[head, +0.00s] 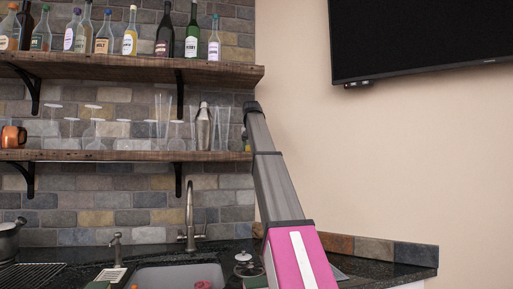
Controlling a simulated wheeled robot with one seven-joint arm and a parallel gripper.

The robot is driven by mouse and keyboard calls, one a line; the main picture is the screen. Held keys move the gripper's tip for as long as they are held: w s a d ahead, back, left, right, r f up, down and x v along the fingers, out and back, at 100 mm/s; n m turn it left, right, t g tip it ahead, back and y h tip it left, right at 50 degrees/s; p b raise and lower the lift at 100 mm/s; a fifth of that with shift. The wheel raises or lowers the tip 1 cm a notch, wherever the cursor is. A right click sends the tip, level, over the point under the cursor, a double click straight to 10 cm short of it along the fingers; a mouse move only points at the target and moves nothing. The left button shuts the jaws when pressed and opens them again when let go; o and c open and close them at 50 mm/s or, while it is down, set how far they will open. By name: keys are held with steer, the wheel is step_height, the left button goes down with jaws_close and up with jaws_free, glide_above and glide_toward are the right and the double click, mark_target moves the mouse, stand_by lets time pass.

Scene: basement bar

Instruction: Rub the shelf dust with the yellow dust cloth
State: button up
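Two wooden shelves hang on the brick wall: an upper shelf (150,70) with bottles and a lower shelf (110,155) with glasses. I cannot make out dust on either one. My arm reaches up from the bottom of the view. Its dark far end, where my gripper (250,110) is, stands by the right end of the shelves, above the lower shelf's level and below the upper one. The fingers cannot be made out, so I cannot tell if they are open or shut. I cannot clearly make out the yellow dust cloth.
Clear glasses, a metal shaker (203,125) and a copper mug (12,136) stand on the lower shelf. Below are a dark counter (390,257), a sink (175,275) and a tall faucet (190,220). A television (425,38) hangs on the right wall. The wall below it is bare.

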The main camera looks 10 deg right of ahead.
steer(key=shift+s+a+f, duration=0.1)
steer(key=shift+a+f, duration=0.1)
steer(key=shift+a, duration=0.65)
steer(key=shift+a+f, duration=0.15)
steer(key=shift+a, duration=0.65)
steer(key=shift+a+r, duration=0.15)
steer(key=shift+a, duration=2.1)
steer(key=shift+r, duration=0.2)
steer(key=shift+w+d+r, duration=0.1)
steer(key=shift+w+r, duration=0.1)
steer(key=shift+r, duration=2.8)
step_height(320, 180, up, 3)
steer(key=shift+s+r, duration=0.1)
